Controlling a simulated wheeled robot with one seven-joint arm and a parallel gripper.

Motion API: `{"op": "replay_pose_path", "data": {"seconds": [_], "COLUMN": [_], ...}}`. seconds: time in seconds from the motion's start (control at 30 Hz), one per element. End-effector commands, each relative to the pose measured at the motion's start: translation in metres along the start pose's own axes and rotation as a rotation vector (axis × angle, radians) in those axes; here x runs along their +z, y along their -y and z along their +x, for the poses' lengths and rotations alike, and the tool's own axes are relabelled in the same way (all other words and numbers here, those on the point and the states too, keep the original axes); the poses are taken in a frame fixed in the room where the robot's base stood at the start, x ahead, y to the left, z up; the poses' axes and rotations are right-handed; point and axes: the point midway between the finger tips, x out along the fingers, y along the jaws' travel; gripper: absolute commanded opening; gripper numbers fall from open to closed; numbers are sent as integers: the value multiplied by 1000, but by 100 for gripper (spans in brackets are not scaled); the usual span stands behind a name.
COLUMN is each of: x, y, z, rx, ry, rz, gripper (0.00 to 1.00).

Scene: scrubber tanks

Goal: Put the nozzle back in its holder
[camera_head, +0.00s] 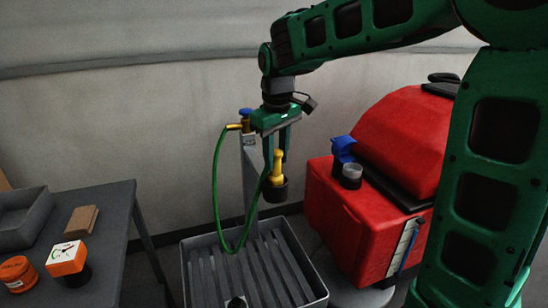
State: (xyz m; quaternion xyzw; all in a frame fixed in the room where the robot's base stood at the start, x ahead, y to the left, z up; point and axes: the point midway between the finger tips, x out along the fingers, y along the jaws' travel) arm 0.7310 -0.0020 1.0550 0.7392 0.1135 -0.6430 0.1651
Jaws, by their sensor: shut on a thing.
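The yellow nozzle (277,168) is upright between the fingers of my gripper (276,155), which points down and is shut on it. A dark round cup-like piece (275,192) is directly under the nozzle, beside the grey post (250,165); it looks like the holder. I cannot tell whether the nozzle's lower end is inside it or just above it. A green hose (217,190) loops from the brass tap (234,127) down over the basin and up to the nozzle.
A grey slatted basin (190,278) is below the post. A red scrubber machine (345,215) with a blue cap (343,148) stands close on the right. At left, a dark table (118,215) bears a tray (22,228), a brown block (82,220), an orange gauge (66,258) and an orange tin (18,272).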

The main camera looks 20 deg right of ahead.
Motion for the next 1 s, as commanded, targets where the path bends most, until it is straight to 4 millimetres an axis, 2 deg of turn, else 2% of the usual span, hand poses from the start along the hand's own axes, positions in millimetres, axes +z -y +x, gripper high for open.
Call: {"op": "replay_pose_path", "data": {"seconds": [0.07,0.1,0.13,0.17,0.43,0.57,0.67,1.0], "x": [0,0,0,0,0,0,-1,-1], "y": [0,0,0,0,0,-1,-1,-1], "z": [2,1,1,1,1,-6,-20,-86], "rx": [0,0,0,0,0,0,1,1], "ry": [0,0,0,0,0,0,-3,-3], "rz": [1,1,1,1,1,1,0,1], "gripper": [0,40,47,49,49,49,49,49]}}
